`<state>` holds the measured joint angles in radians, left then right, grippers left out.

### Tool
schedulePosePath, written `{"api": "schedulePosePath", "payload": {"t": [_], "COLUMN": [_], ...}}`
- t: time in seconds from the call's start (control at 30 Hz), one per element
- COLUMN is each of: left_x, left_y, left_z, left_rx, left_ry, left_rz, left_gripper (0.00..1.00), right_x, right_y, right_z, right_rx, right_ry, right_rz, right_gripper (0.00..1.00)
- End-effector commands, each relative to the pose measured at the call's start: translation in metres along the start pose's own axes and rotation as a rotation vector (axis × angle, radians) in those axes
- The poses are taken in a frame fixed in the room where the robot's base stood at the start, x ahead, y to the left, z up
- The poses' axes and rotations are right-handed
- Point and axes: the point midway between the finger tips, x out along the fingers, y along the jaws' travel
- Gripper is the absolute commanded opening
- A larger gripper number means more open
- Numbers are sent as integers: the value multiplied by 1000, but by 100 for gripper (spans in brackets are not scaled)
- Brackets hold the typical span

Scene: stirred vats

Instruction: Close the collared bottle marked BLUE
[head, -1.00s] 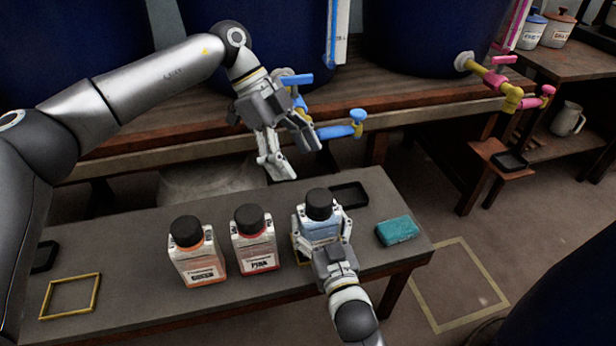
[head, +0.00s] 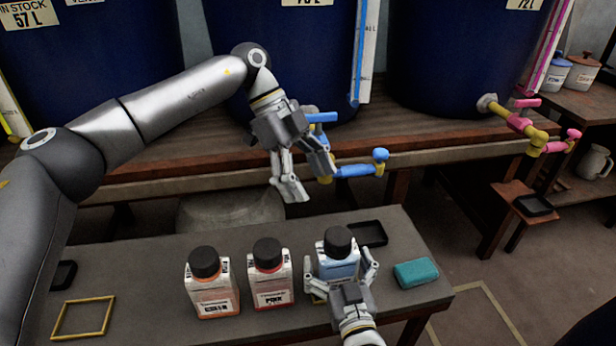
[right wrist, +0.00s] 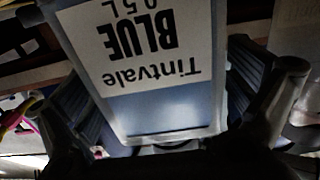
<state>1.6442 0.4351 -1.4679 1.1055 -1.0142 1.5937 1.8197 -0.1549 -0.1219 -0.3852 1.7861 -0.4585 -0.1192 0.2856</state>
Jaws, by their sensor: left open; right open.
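The bottle marked BLUE (head: 336,268) stands upright on the bench, with a black cap (head: 338,240) on top. Its label, "Tintvale BLUE 0.5 L", shows upside down in the right wrist view (right wrist: 140,50). Whether the cap is fully seated cannot be told, and I cannot make out the collar. My right gripper (head: 339,266) is open, with a finger on either side of the bottle and gaps beside it in the head view. My left gripper (head: 311,183) is open and empty, pointing down above and behind the bottle, near a blue tap (head: 355,170).
Two black-capped bottles, one orange (head: 212,285) and one marked PINK (head: 269,275), stand left of the BLUE bottle. A teal block (head: 416,273) lies right of it, and a black tray (head: 383,236) behind. A yellow frame (head: 83,334) marks the bench's left end.

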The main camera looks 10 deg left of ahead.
Motion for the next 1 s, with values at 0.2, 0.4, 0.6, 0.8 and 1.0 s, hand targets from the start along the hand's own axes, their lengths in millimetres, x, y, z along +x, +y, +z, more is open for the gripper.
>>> {"api": "schedulePosePath", "payload": {"t": [0.2, 0.4, 0.6, 0.8, 1.0], "left_x": [0, 0, 0, 0, 0], "left_y": [0, 0, 0, 0, 0], "left_z": [0, 0, 0, 0, 0], "left_rx": [0, 0, 0, 0, 0], "left_ry": [0, 0, 0, 0, 0], "left_rz": [0, 0, 0, 0, 0], "left_gripper": [73, 73, 73, 73, 73], "right_x": [-4, -34, -75, -105, -119], "right_y": [0, 0, 0, 0, 0], "right_z": [1, 2, 2, 1, 0], "right_rx": [0, 0, 0, 1, 0], "right_ry": [-1, -4, -4, -3, -1], "right_rz": [0, 0, 0, 1, 0], "right_gripper": [100, 100, 100, 100, 100]}}
